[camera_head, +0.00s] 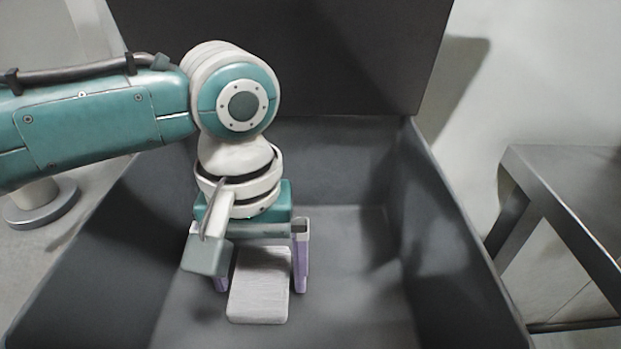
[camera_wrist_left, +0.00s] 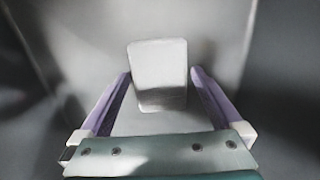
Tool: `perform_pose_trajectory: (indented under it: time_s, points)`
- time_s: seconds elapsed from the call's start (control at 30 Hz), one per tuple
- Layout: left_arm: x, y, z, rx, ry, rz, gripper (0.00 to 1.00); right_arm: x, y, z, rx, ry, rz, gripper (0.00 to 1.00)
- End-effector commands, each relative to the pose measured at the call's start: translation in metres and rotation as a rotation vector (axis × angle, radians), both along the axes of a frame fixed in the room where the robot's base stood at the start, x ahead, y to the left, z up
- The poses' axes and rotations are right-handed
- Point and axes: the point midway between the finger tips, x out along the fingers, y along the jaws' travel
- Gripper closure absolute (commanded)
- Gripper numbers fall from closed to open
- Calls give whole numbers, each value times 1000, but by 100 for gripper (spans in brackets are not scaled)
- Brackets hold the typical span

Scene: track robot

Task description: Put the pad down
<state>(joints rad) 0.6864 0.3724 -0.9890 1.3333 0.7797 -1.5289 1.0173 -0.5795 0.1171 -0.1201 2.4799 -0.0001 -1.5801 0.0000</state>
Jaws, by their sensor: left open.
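The pad (camera_head: 259,290) is a pale grey, rounded rectangular block. It appears to lie flat on the floor of a dark grey bin (camera_head: 360,300). My left gripper (camera_head: 262,285) points down into the bin with its purple fingers apart, one on each side of the pad. In the left wrist view the pad (camera_wrist_left: 158,72) shows between and beyond the fingertips of my left gripper (camera_wrist_left: 160,75), with a gap on both sides. Part of the pad's near end is in shadow there. My right gripper is not in view.
The bin has high sloping side walls and a tall dark back panel (camera_head: 290,50). Its floor is bare to the right of the pad. A grey metal table (camera_head: 575,190) stands outside the bin at the right.

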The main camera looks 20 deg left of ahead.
Motion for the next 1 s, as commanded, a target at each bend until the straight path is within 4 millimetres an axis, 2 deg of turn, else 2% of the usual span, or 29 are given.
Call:
perform_pose_trajectory:
  time_s: [0.5,0.7,1.0]
  points:
    - [4,0,102,-1,-3,0,0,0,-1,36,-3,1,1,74]
    - [4,0,119,-2,-1,0,0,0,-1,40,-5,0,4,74]
    - [4,1,121,-1,1,0,0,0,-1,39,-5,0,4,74]
